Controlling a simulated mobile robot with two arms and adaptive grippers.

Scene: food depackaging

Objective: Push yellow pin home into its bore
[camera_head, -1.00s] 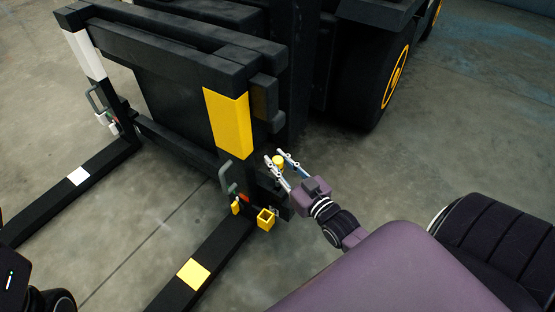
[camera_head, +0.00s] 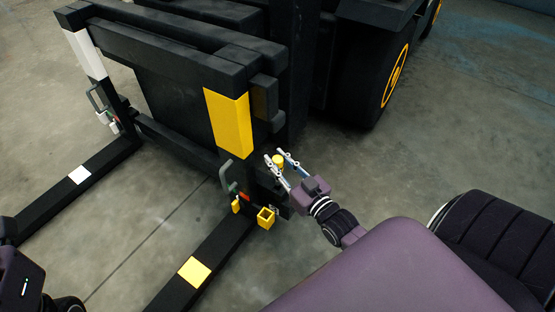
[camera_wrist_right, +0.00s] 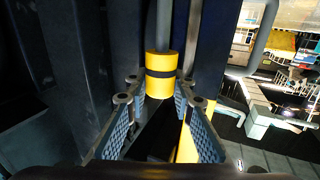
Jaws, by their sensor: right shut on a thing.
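The yellow pin (camera_head: 278,160) is at the right side of the black fork carriage, below its yellow-banded upright. In the right wrist view the yellow pin (camera_wrist_right: 160,60) is a yellow cylinder with a black band, in line with a grey rod (camera_wrist_right: 163,22). My right gripper (camera_head: 274,155) is shut on the pin, with a finger on each side of it; the fingers also show in the right wrist view (camera_wrist_right: 158,88). The bore is not clearly visible, and I cannot tell how deep the pin sits. My left gripper is out of view.
A yellow square holder (camera_head: 265,218) and a grey handle (camera_head: 227,178) sit on the carriage near the right fork (camera_head: 215,245). The carriage's upright (camera_head: 229,125) stands close to my right gripper. A large black tyre (camera_head: 370,80) is behind.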

